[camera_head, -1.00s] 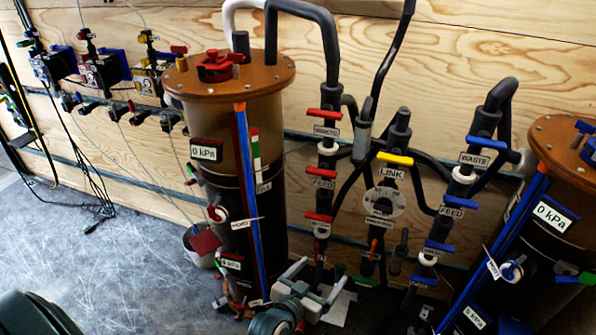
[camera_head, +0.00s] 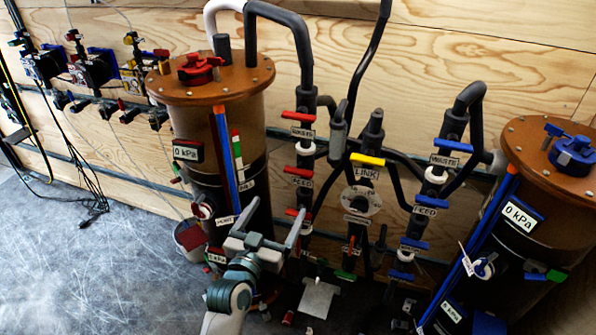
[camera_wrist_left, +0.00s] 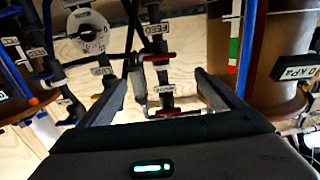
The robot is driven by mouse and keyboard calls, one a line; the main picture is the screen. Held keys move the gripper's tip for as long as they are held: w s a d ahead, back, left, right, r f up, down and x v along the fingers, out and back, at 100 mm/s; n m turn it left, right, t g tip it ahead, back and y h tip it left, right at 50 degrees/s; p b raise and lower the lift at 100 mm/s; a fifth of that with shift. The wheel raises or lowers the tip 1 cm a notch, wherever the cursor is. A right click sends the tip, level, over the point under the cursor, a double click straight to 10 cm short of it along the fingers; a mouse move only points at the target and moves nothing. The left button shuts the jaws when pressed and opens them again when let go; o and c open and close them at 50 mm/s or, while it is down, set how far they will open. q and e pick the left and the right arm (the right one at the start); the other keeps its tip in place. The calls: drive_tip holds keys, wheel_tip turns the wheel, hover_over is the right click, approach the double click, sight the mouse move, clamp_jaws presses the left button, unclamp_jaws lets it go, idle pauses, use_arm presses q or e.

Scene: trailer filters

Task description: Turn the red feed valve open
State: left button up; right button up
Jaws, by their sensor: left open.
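The red feed valve handle (camera_head: 299,172) sits above its FEED label on the pipe just right of the red-capped filter column, and lies roughly crosswise to the pipe. It also shows in the left wrist view (camera_wrist_left: 158,57), where the scene appears upside down. My left gripper (camera_head: 278,207) is open and empty, below and left of this handle. In the left wrist view its two fingers (camera_wrist_left: 160,82) spread to either side of the pipe, apart from the feed handle. My right gripper is not in view.
A red waste handle (camera_head: 298,116) is above the feed handle and another red handle (camera_head: 297,213) below, close to my fingers. The red-capped column (camera_head: 190,128) stands left. The yellow link handle (camera_head: 367,159) and blue handles (camera_head: 426,210) are right.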

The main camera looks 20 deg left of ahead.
sight(297, 174)
use_arm(q)
drive_tip(key=w+p, duration=0.1)
drive_tip(key=w, duration=0.4)
drive_tip(key=w+p, duration=0.1)
drive_tip(key=w, duration=0.5)
drive_tip(key=w+p, duration=0.1)
drive_tip(key=w, duration=0.5)
drive_tip(key=shift+d+p, duration=0.25)
drive_tip(key=shift+p, duration=0.15)
drive_tip(key=c, duration=1)
